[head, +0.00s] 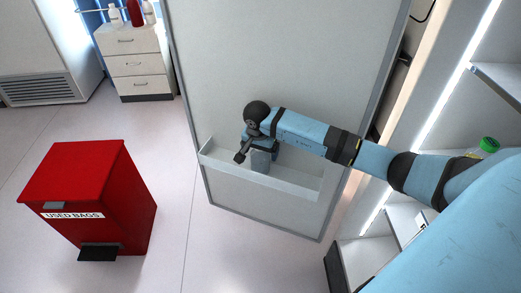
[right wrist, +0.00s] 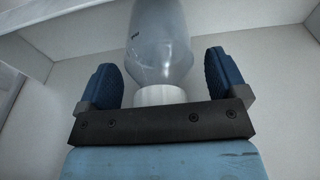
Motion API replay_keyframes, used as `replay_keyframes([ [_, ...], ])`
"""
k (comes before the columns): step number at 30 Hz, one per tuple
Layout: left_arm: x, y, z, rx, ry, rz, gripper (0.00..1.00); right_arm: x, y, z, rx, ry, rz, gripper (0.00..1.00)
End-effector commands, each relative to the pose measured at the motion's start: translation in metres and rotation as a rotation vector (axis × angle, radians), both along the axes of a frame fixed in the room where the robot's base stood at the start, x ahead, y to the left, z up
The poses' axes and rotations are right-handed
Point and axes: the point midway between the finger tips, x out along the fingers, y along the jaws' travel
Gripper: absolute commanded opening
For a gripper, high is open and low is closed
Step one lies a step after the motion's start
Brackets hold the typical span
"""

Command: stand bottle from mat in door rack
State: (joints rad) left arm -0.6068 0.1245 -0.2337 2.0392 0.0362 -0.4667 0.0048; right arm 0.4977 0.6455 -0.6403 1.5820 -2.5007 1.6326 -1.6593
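The door rack (head: 305,185) is a pale, shallow trough on the inner face of the open grey door. A translucent grey bottle (head: 261,161) stands in the rack, left of its middle. In the right wrist view the bottle (right wrist: 160,45) shows its white cap (right wrist: 160,95) close to my gripper's palm. My right gripper (head: 250,153) is at the bottle. Its two blue fingers (right wrist: 160,75) are spread on either side, with a gap between each finger and the bottle. The bottle's base is hidden. The mat and my left gripper are not in view.
The door panel (head: 300,60) rises behind the rack. A red used-bags bin (head: 85,185) stands on the floor at left. A drawer cabinet (head: 134,62) with bottles is at the back. Lit shelves at right hold a green-capped bottle (head: 489,145). The rack's right part is empty.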

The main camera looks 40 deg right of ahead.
Motion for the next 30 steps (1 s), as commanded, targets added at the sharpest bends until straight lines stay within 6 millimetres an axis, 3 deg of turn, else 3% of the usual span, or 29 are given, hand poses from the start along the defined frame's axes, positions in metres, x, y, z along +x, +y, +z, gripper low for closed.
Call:
replay_keyframes([
  [11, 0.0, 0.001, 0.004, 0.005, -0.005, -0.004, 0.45, 0.0, 0.0, 0.007, -0.001, -0.001, 0.0, 0.94],
  [24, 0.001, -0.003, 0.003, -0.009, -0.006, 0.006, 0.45, -0.006, 0.011, 0.091, -0.002, -0.004, 0.002, 0.94],
  [30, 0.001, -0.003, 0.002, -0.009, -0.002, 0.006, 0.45, -0.009, 0.014, 0.116, 0.0, -0.001, 0.001, 0.94],
])
